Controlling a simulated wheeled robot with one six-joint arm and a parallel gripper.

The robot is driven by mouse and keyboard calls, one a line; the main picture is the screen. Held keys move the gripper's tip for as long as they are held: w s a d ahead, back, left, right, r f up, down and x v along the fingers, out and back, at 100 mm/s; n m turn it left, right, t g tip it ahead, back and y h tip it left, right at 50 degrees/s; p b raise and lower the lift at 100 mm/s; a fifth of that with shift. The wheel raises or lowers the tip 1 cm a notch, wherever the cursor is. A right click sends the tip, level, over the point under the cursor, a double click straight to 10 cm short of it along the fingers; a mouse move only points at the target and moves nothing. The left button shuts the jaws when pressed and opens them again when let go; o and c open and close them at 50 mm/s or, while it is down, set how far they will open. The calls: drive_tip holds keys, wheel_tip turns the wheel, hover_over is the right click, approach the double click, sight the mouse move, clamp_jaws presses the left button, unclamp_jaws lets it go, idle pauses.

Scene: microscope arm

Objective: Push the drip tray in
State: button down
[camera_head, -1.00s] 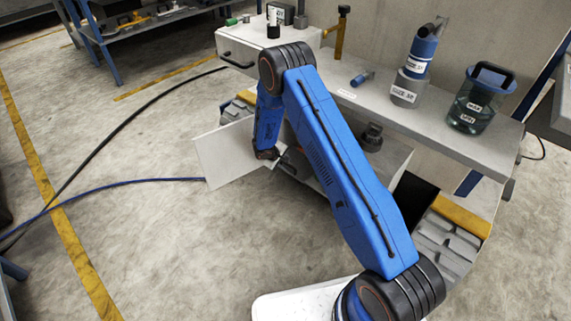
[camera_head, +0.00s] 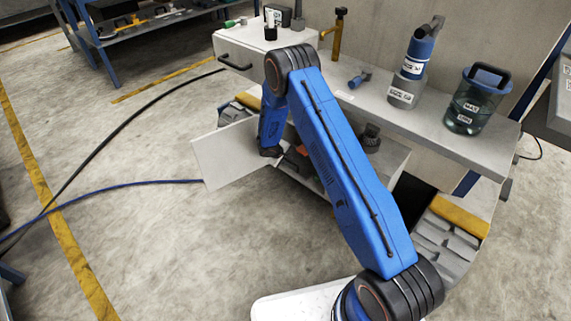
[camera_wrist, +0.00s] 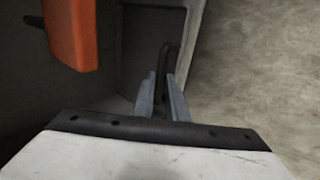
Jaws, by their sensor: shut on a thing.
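My gripper's two grey fingers (camera_wrist: 161,90) show in the wrist view, shut on a dark curved handle (camera_wrist: 163,62) beside a grey panel edge. In the head view the wrist end of my arm (camera_head: 271,150) is at the cabinet opening under the bench, beside a pale open panel (camera_head: 220,160); the fingers are hidden there. An orange block-like part (camera_wrist: 72,32) hangs at the upper left of the wrist view, apart from the fingers. I cannot make out a drip tray for certain; my arm covers much of the cabinet.
The bench top (camera_head: 440,140) carries a blue-grey bottle (camera_head: 411,70), a green-tinted jug (camera_head: 470,105) and an upright yellow-brown tool (camera_head: 338,35). Cables cross the open floor at the left.

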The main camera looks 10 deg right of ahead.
drive_tip(key=shift+w+d, duration=0.1)
drive_tip(key=shift+w, duration=0.05)
drive_tip(key=c, duration=1.8)
unclamp_jaws()
drive_tip(key=shift+d, duration=0.1)
drive_tip(key=shift+o, duration=0.2)
drive_tip(key=shift+r, duration=0.1)
drive_tip(key=v, duration=1.7)
drive_tip(key=shift+r, duration=0.1)
